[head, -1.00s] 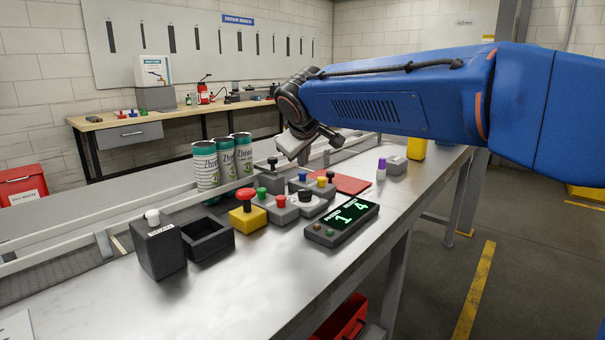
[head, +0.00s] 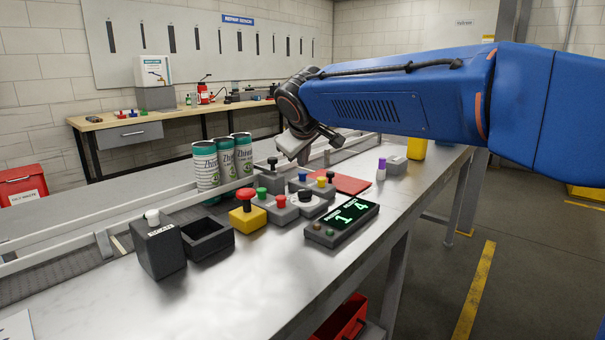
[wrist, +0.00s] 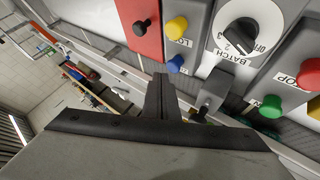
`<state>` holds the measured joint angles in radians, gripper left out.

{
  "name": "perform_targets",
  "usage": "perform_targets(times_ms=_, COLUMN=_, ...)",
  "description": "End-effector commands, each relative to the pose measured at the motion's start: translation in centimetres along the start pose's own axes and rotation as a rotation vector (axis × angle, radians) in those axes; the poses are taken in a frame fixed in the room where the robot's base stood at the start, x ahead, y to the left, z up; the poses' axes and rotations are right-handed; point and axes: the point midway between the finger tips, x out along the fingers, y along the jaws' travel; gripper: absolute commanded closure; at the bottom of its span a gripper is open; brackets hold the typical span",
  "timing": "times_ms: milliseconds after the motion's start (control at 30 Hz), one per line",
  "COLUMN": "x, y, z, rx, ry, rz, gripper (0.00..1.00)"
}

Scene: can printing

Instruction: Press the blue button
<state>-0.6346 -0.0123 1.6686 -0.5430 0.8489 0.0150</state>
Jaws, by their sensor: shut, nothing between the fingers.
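The blue button (head: 302,176) is a small round knob on a grey box beside a yellow button (head: 322,181). In the wrist view the blue button (wrist: 175,64) shows just above and right of my fingertips, below the larger yellow button (wrist: 176,27). My gripper (head: 304,158) is above and behind the button boxes in the head view. In the wrist view my gripper (wrist: 160,80) is shut and empty, its dark fingers together. The fingertips look close to the blue button but apart from it; the exact gap is unclear.
A batch dial (wrist: 243,36), red button (wrist: 309,75) and green button (wrist: 271,106) sit nearby. A grey lever box (wrist: 211,92) is right of my fingers. A red plate (head: 350,184) lies behind. Several cans (head: 205,165) stand left. A display (head: 342,222) is in front.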

Motion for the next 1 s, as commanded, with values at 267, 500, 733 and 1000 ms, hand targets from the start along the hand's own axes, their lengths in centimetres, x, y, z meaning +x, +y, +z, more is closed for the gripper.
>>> perform_targets(times_ms=267, x=0.0, y=0.0, z=0.0, rx=0.0, ry=0.0, rz=0.0, gripper=1.0)
perform_targets(times_ms=500, x=0.16, y=-0.12, z=0.12, rx=0.0, ry=0.0, rz=0.0, gripper=1.0)
perform_targets(times_ms=733, x=0.58, y=-0.44, z=0.45, rx=0.0, ry=-0.001, rz=0.0, gripper=1.0)
perform_targets(times_ms=1000, x=0.58, y=-0.43, z=0.44, rx=0.0, ry=0.0, rz=0.0, gripper=1.0)
